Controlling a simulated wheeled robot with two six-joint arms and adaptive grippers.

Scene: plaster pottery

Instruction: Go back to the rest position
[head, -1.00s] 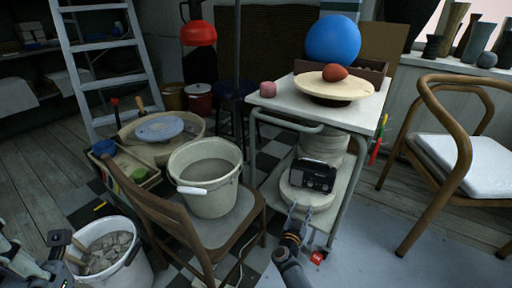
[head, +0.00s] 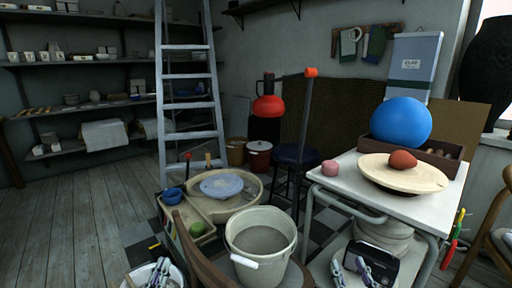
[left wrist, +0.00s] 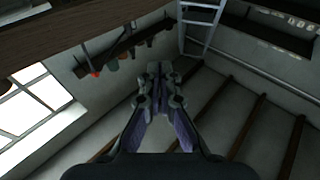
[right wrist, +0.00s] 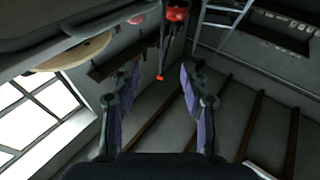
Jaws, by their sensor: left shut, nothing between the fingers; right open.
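My left gripper (head: 158,272) is at the bottom edge of the head view, in front of a white bucket's rim (head: 128,280). In the left wrist view its fingers (left wrist: 159,78) are together with nothing between them. My right gripper (head: 350,270) is at the bottom of the head view, in front of the white cart's lower part. In the right wrist view its fingers (right wrist: 158,80) are apart and empty. Both wrist cameras look up towards the ceiling beams, walls and window. Most of both arms is out of the head view.
A white cart (head: 345,178) bears a round board (head: 440,180), a blue ball (head: 402,122) and a pink lump (head: 330,167). A pale bucket (head: 285,232) stands on a wooden chair (head: 192,235) between the grippers. A ladder (head: 190,105) stands behind. Bare floor (head: 70,225) lies at left.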

